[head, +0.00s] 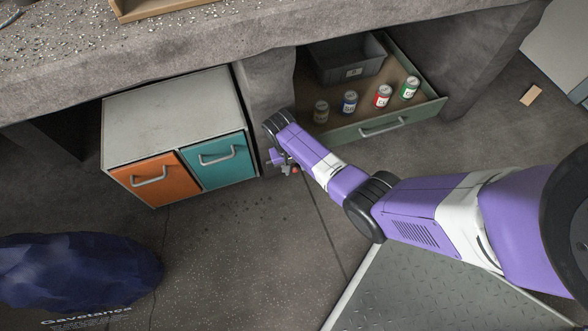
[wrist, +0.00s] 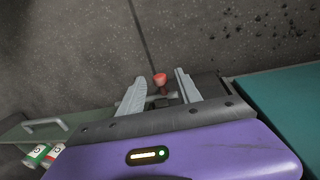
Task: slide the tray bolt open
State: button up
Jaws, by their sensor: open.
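A small red knob (wrist: 159,79) on a dark stem shows between my fingers in the wrist view. It looks like the handle of the tray bolt. In the head view the red knob (head: 295,169) is a small spot beside my gripper (head: 283,161), near the teal drawer's right side. My gripper also shows in the wrist view (wrist: 160,85), with its two grey fingers apart, one on each side of the knob. I cannot tell whether either finger touches it. The rest of the bolt is hidden behind my gripper and wrist.
A cabinet (head: 170,115) with an orange drawer (head: 155,190) and a teal drawer (head: 222,172) stands at left. An open green drawer (head: 405,121) at right holds several cans and a grey bin (head: 345,65). A dark blue sack (head: 75,268) lies on the floor at lower left.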

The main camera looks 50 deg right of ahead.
jog(key=shift+f, duration=0.1)
jog(key=shift+c, duration=0.4)
grip_shut()
jog(key=shift+s, duration=0.15)
dwell(0.9)
